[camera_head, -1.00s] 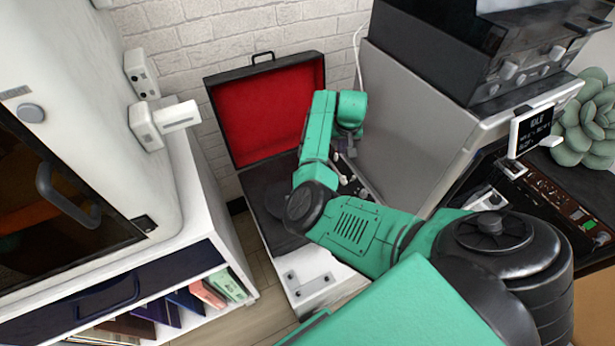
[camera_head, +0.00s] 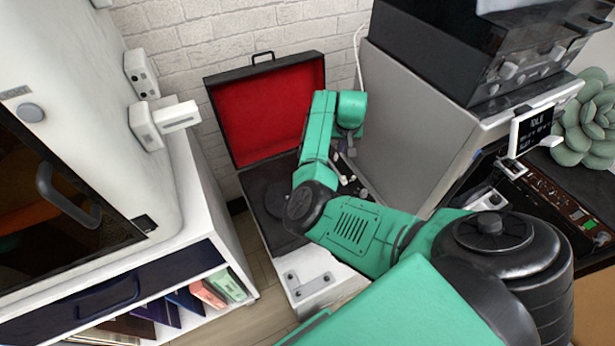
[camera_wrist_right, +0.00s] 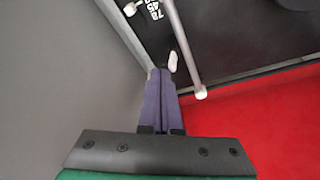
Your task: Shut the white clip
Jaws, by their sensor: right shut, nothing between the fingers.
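The open turntable case (camera_head: 285,225) holds a dark deck under a raised red lid (camera_head: 265,115). The slim tonearm (camera_head: 353,170) runs along the deck's right side, partly behind my right arm. In the right wrist view the tonearm (camera_wrist_right: 184,45) is a grey rod with a pale end. A small white piece, apparently the white clip (camera_wrist_right: 173,61), sits beside the rod. My right gripper (camera_wrist_right: 161,70) is shut and empty, its fingertips just at or below this piece; I cannot tell whether they touch. The clip's state is unclear. My left gripper is out of view.
A grey cabinet (camera_head: 405,120) with a dark machine on top stands close to the right of the case. A white shelf unit (camera_head: 205,185) is on the left. The brick wall is behind the lid.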

